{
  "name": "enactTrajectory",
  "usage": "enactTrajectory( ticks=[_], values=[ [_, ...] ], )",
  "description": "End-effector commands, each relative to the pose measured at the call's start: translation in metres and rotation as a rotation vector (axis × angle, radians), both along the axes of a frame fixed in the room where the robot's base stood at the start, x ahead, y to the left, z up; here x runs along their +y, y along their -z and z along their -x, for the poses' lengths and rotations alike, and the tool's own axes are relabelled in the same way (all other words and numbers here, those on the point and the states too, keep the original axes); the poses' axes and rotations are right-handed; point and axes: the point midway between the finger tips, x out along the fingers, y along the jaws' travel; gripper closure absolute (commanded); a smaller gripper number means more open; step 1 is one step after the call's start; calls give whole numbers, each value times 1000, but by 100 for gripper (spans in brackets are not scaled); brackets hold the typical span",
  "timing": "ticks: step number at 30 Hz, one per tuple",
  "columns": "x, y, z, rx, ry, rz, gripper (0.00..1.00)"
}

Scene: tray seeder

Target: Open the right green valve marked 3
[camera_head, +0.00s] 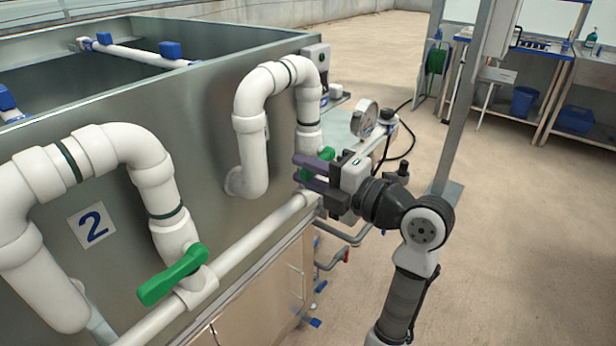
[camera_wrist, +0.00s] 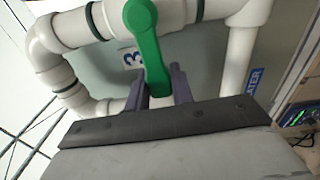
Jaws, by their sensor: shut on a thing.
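The right green valve handle (camera_wrist: 148,45) fills the upper middle of the wrist view, with a label marked 3 (camera_wrist: 129,58) partly hidden just behind it. In the head view the same green valve (camera_head: 327,154) shows only in part behind my gripper, at the foot of the right white pipe loop (camera_head: 262,95). My gripper (camera_head: 312,172) has its purple fingers on both sides of the handle's lower end. In the wrist view the fingers (camera_wrist: 160,88) are shut on the handle. The far end of the handle reaches beyond the fingers to its pivot on the white pipe.
A second green valve (camera_head: 173,274) sits on the left pipe loop near a label marked 2 (camera_head: 92,226). A pressure gauge (camera_head: 364,118) stands behind my gripper. A grey post (camera_head: 462,110) rises to the right of my arm.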

Motion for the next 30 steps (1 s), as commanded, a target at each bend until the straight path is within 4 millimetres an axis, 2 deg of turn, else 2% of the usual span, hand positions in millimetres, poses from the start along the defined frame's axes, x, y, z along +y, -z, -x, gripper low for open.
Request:
enactTrajectory(
  ticks=[1, 10, 30],
  values=[
    [0, 8, 0, -20, 1, 12, 100],
    [-1, 23, -1, -156, 1, 112, 100],
    [-6, 43, -8, -499, -1, 362, 100]
  ],
)
